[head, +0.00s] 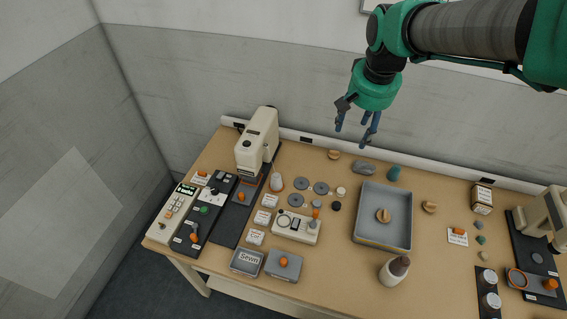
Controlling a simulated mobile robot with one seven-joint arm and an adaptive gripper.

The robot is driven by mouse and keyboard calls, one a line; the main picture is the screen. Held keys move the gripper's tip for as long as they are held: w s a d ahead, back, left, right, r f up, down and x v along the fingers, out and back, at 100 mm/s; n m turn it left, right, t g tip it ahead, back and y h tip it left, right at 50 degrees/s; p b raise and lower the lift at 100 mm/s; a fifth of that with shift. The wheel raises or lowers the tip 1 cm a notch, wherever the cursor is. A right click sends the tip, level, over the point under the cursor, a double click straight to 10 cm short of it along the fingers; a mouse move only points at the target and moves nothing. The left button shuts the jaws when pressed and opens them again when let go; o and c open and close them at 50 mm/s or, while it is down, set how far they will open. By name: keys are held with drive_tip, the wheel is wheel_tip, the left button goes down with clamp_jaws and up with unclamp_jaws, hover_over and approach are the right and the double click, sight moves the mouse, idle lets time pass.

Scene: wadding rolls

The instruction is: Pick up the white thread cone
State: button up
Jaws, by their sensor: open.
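A small whitish, cone-like piece (276,182) stands on the table just right of the cream machine; it looks like the white thread cone, though it is too small to be certain. My gripper (356,131) is open and empty, with blue fingers pointing down. It appears high over the back of the table, up and to the right of the small whitish piece and apart from everything.
A cream machine (257,140) rises at the left back. Grey discs (321,188), a cream device (297,227) and two grey boxes (283,264) crowd the middle. A second machine (543,215) stands at right.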

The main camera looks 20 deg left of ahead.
drive_tip(key=w+a+f+g, duration=0.1)
drive_tip(key=w+a+f, duration=0.5)
drive_tip(key=a+f, duration=0.5)
drive_tip(key=g, duration=0.1)
hover_over(276, 174)
wheel_tip(276, 174, down, 12)
drive_tip(key=r, duration=0.1)
drive_tip(key=shift+s+f+n+h+b, duration=0.1)
drive_tip(key=shift+f+n+h+b, duration=0.15)
drive_tip(key=shift+n+h+b, duration=0.2)
drive_tip(key=shift+f, duration=0.1)
drive_tip(key=shift+f+b, duration=0.7)
drive_tip(key=shift+f, duration=3.2)
drive_tip(key=shift+f, duration=0.1)
drive_tip(key=shift+f+b, duration=0.75)
drive_tip(key=shift+f, duration=2.9)
drive_tip(key=c, duration=1.3)
